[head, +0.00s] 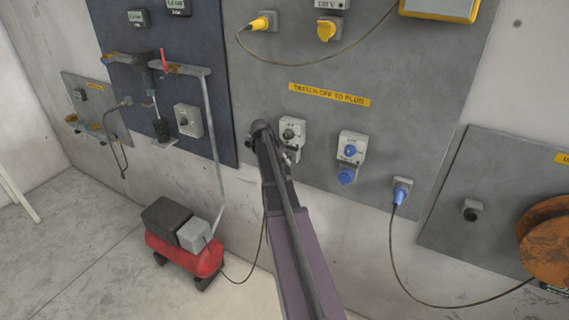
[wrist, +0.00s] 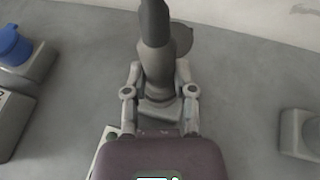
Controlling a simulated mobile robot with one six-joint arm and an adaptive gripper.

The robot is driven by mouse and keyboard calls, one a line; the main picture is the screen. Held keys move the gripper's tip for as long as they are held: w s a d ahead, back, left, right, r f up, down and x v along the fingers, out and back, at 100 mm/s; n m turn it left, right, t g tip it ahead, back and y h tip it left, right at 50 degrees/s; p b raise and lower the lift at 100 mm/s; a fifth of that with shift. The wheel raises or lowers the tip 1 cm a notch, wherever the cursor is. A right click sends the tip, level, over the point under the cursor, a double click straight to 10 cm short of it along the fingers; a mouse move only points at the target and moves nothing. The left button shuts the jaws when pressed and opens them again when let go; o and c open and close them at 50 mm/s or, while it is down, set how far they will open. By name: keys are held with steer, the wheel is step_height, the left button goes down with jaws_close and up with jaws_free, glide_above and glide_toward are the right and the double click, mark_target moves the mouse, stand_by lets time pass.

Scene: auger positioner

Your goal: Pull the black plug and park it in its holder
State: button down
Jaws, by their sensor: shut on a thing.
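In the wrist view, the fingers of my gripper (wrist: 160,108) are closed around the lower end of a dark grey-black plug (wrist: 155,35), whose body runs up to the top edge. A dark round shape (wrist: 183,38) shows partly behind the plug. I cannot tell whether the plug is seated in a socket. I cannot identify the plug's holder for certain.
To the right are a blue socket box (head: 351,147) and a blue plug (head: 401,191) with its cable. A grey box with a black round face (head: 472,210) is on the far-right panel. A red compressor (head: 185,255) stands on the floor, its black cable running behind my arm.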

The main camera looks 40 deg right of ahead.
steer(key=c, duration=1)
jaws_free()
steer(key=shift+c, duration=0.2)
steer(key=shift+s, duration=0.1)
jaws_close()
steer(key=shift+s+a+f, duration=0.1)
steer(key=shift+a, duration=0.05)
steer(key=shift+s+a, duration=0.2)
steer(key=shift+a, duration=0.1)
steer(key=shift+s+a, duration=0.2)
steer(key=shift+a, duration=0.2)
steer(key=shift+s+a, duration=0.3)
steer(key=shift+a, duration=0.5)
steer(key=shift+s+a, duration=0.25)
steer(key=shift+a, duration=0.55)
